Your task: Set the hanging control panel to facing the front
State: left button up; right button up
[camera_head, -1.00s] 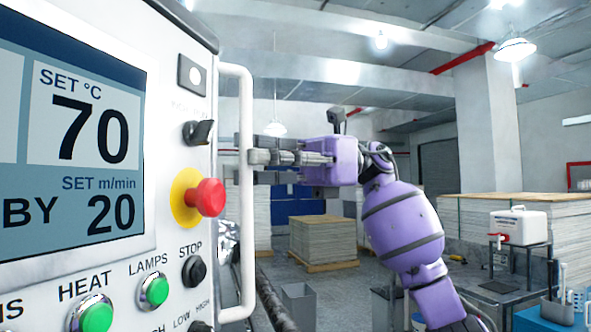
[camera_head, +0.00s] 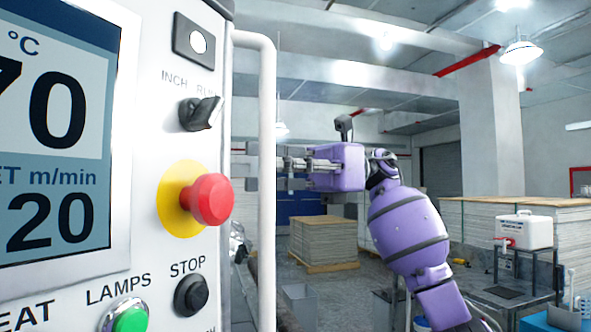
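The control panel (camera_head: 150,262) fills the left of the head view, close up. Its screen is seen at a slant and is cut off by the left edge. A white vertical handle bar (camera_head: 267,200) runs along its right side. My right gripper (camera_head: 258,166) is at the upper half of this bar, reaching in from the right, with its fingers crossing behind the bar in the picture. The bar hides part of the fingers, so I cannot tell whether they are closed on it. My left gripper is not in view.
A red stop button (camera_head: 209,199) sticks out of the panel. Stacked sheets (camera_head: 322,241) on a pallet stand behind my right arm. A white container with a red tap (camera_head: 524,230) stands on a small stand at the right, near a pillar (camera_head: 492,145).

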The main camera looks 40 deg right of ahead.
jog(key=w+d, duration=0.1)
jog(key=d, duration=0.8)
jog(key=shift+f, duration=0.3)
jog(key=shift+d, duration=0.1)
